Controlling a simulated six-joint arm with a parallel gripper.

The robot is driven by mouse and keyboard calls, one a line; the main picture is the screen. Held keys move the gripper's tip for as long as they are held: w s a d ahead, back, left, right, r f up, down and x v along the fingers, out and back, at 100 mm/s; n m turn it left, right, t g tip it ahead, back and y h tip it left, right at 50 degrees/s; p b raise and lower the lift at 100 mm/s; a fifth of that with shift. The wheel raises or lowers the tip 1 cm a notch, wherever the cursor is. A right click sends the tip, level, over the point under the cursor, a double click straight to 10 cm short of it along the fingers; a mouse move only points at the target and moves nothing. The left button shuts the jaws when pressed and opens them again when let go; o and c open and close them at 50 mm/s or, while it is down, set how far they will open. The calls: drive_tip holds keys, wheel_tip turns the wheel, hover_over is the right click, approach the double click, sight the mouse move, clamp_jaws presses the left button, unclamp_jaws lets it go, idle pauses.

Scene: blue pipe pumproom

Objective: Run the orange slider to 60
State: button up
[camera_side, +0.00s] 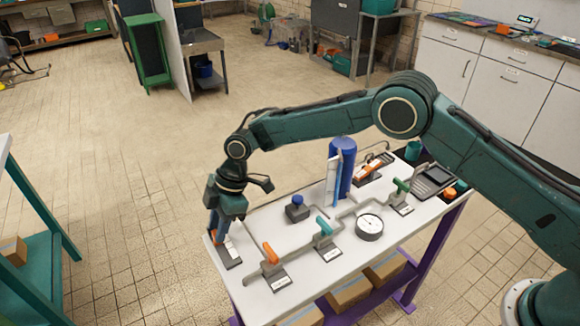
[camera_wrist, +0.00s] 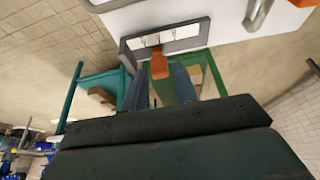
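The orange slider knob (camera_wrist: 159,67) shows in the wrist view, on a grey-framed plate (camera_wrist: 193,43) with white scale strips. The scale's numbers are too small to read. In the side view the slider plate (camera_side: 229,256) lies at the left end of the white table, and my gripper covers much of it. My gripper (camera_wrist: 162,78) points at the plate, its two blue fingers apart on either side of the knob, with a narrow gap on the right. In the side view my gripper (camera_side: 216,232) is low over the plate. Whether a finger touches the knob is unclear.
The white tabletop (camera_side: 255,228) also carries an orange-handled valve (camera_side: 271,254), a teal-handled valve (camera_side: 324,227), a round gauge (camera_side: 369,226), a blue-knobbed block (camera_side: 297,209) and a blue cylinder (camera_side: 342,165). Grey pipes run between the valves. The table's left edge is close to my gripper.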

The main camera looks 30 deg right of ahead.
drive_tip(key=shift+a+f, duration=0.25)
drive_tip(key=shift+f, duration=0.3)
drive_tip(key=shift+c, duration=0.4)
clamp_jaws()
drive_tip(key=shift+s, duration=1.3)
drive_tip(key=shift+o, duration=0.4)
unclamp_jaws()
